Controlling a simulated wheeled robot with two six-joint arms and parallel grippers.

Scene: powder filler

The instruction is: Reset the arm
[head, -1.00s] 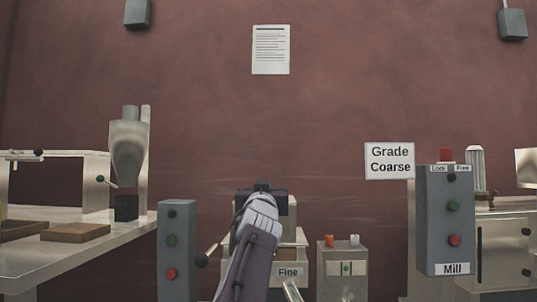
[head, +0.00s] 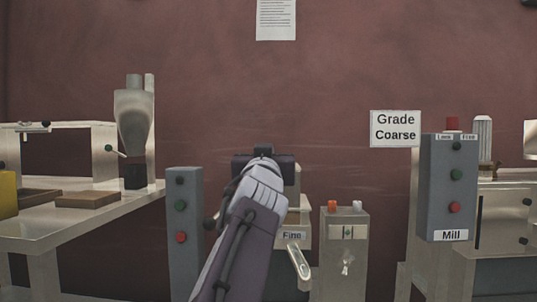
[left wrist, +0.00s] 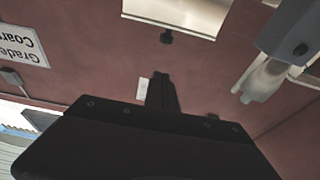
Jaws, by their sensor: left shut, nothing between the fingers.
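My left arm rises from the bottom middle of the head view. Its dark left gripper (head: 263,150) points away from me toward the red-brown wall, in front of the machine labelled Fine (head: 292,236), and hides part of it. In the left wrist view the dark fingers (left wrist: 161,90) are together, with nothing between them. No object touches the fingertips. My right gripper is in neither current view.
Left is a bench (head: 60,222) with a hopper (head: 134,115) and brown trays. A grey button post (head: 184,225) stands left of my arm. A small cabinet (head: 342,270) and the Mill control box (head: 449,190) stand right. Space above is open.

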